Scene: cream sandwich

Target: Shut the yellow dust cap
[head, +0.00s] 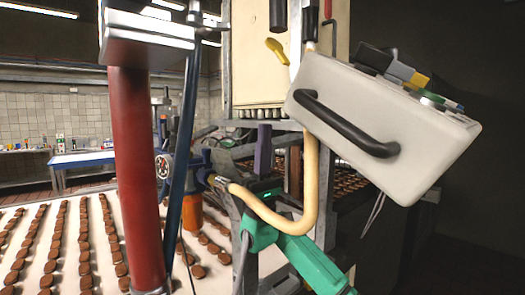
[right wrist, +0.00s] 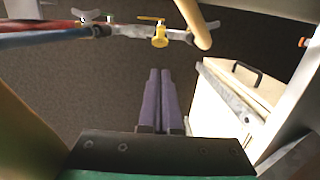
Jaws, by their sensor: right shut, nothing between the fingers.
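A yellow cap-like piece (head: 277,49) sticks out to the left beside the upper end of the cream hose (head: 311,170) in the head view. It looks tilted away from the fitting, and what it hinges on is too small to tell. In the right wrist view a yellow fitting (right wrist: 160,36) sits on a metal pipe run; I cannot tell whether it is the same piece. My right gripper (head: 264,127) points up, below the yellow piece and apart from it. Its purple fingers (right wrist: 160,72) are together and empty. My left gripper is not in view.
A white box (head: 385,125) with a black handle hangs tilted at the right. A large red pipe (head: 136,170) and a blue hose (head: 180,150) stand at the left. Rows of brown biscuits cover a white conveyor (head: 45,245).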

